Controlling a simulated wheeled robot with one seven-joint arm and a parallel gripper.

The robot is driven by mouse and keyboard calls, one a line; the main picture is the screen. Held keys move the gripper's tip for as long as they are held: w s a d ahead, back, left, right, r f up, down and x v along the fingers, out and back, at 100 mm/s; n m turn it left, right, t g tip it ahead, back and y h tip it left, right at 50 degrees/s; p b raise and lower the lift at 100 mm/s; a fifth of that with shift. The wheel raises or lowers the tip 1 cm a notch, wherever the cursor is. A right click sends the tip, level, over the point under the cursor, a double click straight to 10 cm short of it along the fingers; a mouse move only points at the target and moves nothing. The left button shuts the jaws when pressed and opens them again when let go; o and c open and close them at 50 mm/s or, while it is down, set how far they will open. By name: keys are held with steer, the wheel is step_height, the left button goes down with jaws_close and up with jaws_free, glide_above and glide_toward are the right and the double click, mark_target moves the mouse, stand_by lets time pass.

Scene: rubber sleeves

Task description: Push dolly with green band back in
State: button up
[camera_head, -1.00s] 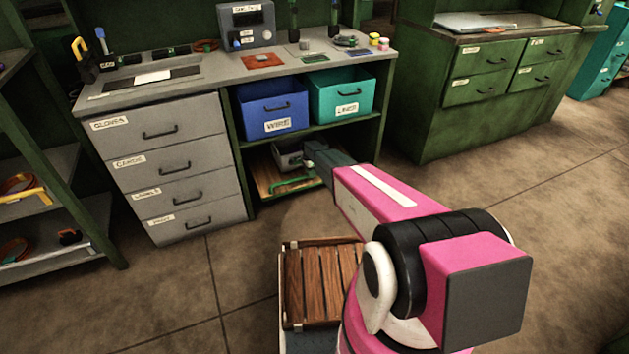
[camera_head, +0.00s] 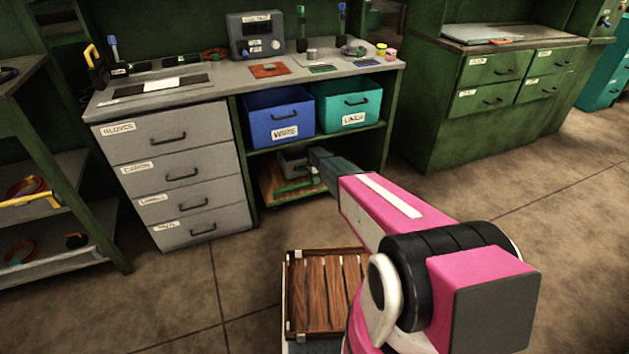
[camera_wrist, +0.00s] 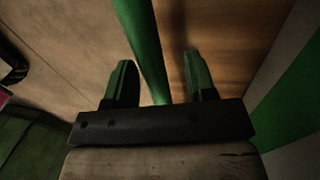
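The dolly (camera_head: 273,193) is a low wooden board under the bench, in the open bay below the bins. A green bar (camera_head: 297,187) runs along its front, and a grey box (camera_head: 291,160) stands on it. My gripper (camera_head: 310,173) reaches into the front of this bay, over the dolly's front right part. In the wrist view my gripper (camera_wrist: 160,82) is open, with its two fingers apart. The green bar (camera_wrist: 143,40) passes between them in that picture, over brown wood (camera_wrist: 218,35). I cannot tell whether a finger touches it. My arm hides the dolly's right end.
A blue bin (camera_head: 279,118) and a teal bin (camera_head: 346,104) sit on the shelf above. A grey drawer unit (camera_head: 180,175) stands left of the bay. Green posts frame the bay. The floor (camera_head: 245,280) in front is clear, and a green cabinet (camera_head: 440,130) stands to the right.

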steer(key=s+d, duration=0.4)
steer(key=s, duration=1)
steer(key=s+d, duration=0.5)
steer(key=s, duration=1)
steer(key=shift+d, duration=0.2)
steer(key=w+r, duration=0.3)
steer(key=r, duration=0.7)
step_height(320, 180, down, 10)
steer(key=s, duration=0.2)
steer(key=shift+d, duration=0.2)
jaws_close()
steer(key=shift+w, duration=0.1)
